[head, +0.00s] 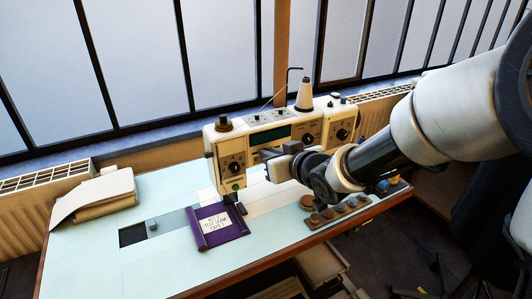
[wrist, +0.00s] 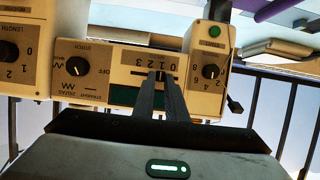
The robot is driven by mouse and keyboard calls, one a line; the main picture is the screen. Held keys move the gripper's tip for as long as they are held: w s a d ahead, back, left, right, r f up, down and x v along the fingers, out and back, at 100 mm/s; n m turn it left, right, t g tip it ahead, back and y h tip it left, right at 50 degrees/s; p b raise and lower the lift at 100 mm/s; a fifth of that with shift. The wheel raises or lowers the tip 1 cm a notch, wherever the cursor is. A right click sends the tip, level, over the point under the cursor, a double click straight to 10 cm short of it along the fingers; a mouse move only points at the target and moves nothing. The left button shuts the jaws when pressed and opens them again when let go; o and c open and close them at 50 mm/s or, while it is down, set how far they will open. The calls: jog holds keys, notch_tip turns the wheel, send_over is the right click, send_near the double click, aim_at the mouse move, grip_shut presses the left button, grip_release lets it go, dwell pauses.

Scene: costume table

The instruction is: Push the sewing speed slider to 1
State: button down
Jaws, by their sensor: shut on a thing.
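The cream sewing machine (head: 290,122) stands at the back of the table. In the wrist view its front panel (wrist: 125,62) appears upside down, with a short numbered speed scale and a dark slot (wrist: 140,73) beside it. My gripper (wrist: 160,76) has its two fingers close together at this slot, around the slider knob. The fingers hide the knob, so I cannot tell exactly which number it stands at.
A purple cloth (head: 222,228) with a white label lies in front of the machine. Folded cloth (head: 95,195) lies at the table's left. A wooden strip with several round knobs (head: 338,211) sits at the front right edge. Dials flank the slot. The table's front left is clear.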

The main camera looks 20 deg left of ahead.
jog(key=c, duration=1.8)
grip_release()
jog(key=shift+o, duration=0.2)
jog(key=v, duration=1.7)
jog(key=shift+d, duration=0.15)
jog(key=shift+s+r, duration=0.1)
jog(key=shift+r, duration=0.05)
